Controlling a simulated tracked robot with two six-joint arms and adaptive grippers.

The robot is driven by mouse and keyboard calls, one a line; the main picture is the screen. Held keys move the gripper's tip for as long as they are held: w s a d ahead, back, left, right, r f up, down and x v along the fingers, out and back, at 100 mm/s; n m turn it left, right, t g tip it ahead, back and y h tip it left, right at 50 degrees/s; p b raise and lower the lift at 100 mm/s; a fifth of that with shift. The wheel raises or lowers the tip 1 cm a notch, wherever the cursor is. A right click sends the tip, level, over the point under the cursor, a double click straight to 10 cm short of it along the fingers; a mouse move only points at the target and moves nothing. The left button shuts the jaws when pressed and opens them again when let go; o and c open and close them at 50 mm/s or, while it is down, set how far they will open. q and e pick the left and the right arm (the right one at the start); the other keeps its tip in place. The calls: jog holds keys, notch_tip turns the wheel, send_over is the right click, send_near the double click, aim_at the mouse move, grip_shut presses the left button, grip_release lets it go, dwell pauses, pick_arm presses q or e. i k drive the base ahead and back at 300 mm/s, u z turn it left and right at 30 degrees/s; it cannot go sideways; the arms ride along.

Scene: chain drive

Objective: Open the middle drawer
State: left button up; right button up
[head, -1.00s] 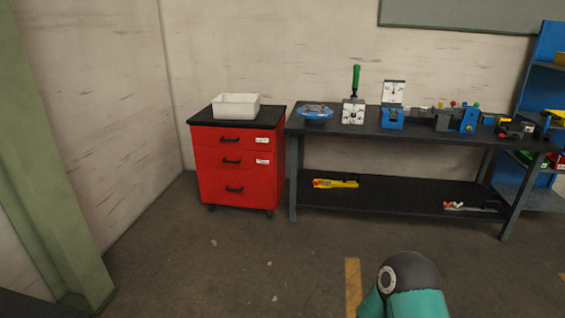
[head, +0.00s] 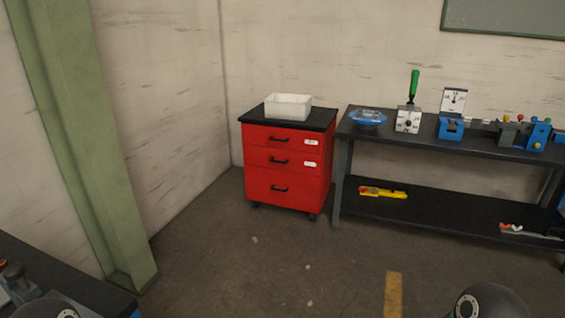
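A red drawer cabinet (head: 312,190) on casters stands against the back wall, left of the workbench. It has a black top and three drawers with black handles. The middle drawer (head: 262,157) is shut, with its black handle (head: 279,161) at its centre and a white label (head: 310,164) at its right. The top drawer (head: 262,137) and the bottom drawer (head: 262,184) are also shut. Neither of my grippers shows; only dark rounded parts of my arms show at the bottom edge.
A white bin (head: 288,107) sits on the cabinet. A long workbench (head: 440,148) with tools stands close to the cabinet's right. A green column (head: 118,170) stands at left; a dark table (head: 75,282) is at the lower left. The floor (head: 250,260) before the cabinet is mostly clear.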

aim_at(300, 161)
jog(key=i, duration=3.95)
jog(key=u, duration=0.4)
